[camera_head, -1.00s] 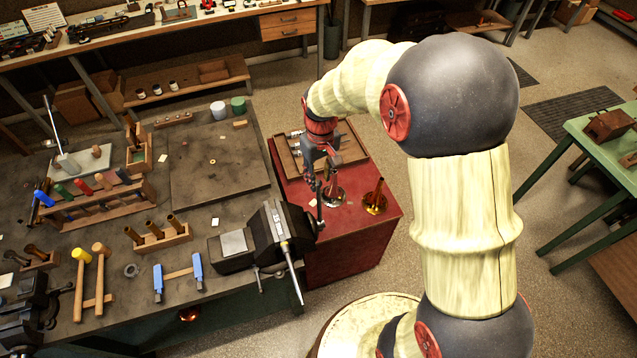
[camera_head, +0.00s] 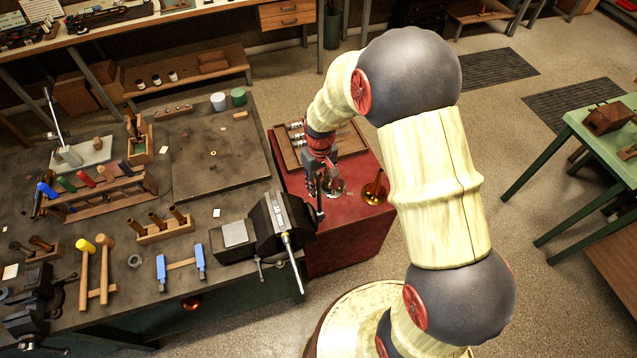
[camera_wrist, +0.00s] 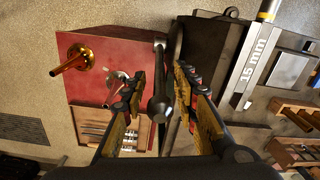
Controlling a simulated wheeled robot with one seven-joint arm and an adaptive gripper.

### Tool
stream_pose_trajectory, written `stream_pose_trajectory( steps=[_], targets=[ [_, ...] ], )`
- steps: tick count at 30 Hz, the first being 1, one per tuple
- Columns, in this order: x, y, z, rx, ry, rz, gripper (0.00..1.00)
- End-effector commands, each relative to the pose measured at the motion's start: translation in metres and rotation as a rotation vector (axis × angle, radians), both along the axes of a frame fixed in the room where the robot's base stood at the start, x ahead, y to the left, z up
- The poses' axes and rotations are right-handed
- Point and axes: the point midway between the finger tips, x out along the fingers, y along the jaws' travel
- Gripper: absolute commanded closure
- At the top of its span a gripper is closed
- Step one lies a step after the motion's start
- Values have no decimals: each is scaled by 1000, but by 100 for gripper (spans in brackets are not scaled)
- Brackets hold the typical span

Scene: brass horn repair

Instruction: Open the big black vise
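The big black vise (camera_head: 268,222) is mounted at the right front corner of the workbench. In the wrist view its dark body (camera_wrist: 212,45) fills the upper right. Its handle bar (camera_wrist: 160,62), with a round knob at the near end, runs upright in the middle of that view. It also shows at the vise's right side in the head view (camera_head: 320,203). My gripper (camera_wrist: 158,88) is open, with one finger on each side of the handle bar. Gaps show beside the bar, so it is not gripped. In the head view my gripper (camera_head: 318,185) is small beside the vise.
A red cabinet (camera_head: 345,245) right of the bench bears brass mouthpiece-like parts (camera_head: 374,190) and a wooden tray (camera_head: 290,150). Wooden tool racks (camera_head: 163,231) stand left of the vise.

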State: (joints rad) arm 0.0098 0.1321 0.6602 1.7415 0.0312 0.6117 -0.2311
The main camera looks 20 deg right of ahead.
Motion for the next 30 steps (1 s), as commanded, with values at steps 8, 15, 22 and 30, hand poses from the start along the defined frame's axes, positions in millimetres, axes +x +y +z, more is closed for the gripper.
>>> stream_pose_trajectory(
  steps=[8,15,22,30],
  targets=[
    [0,0,0,0,0,0,85],
    [0,0,0,0,0,0,98],
    [0,0,0,0,0,0,100],
    [0,0,0,0,0,0,100]
  ],
)
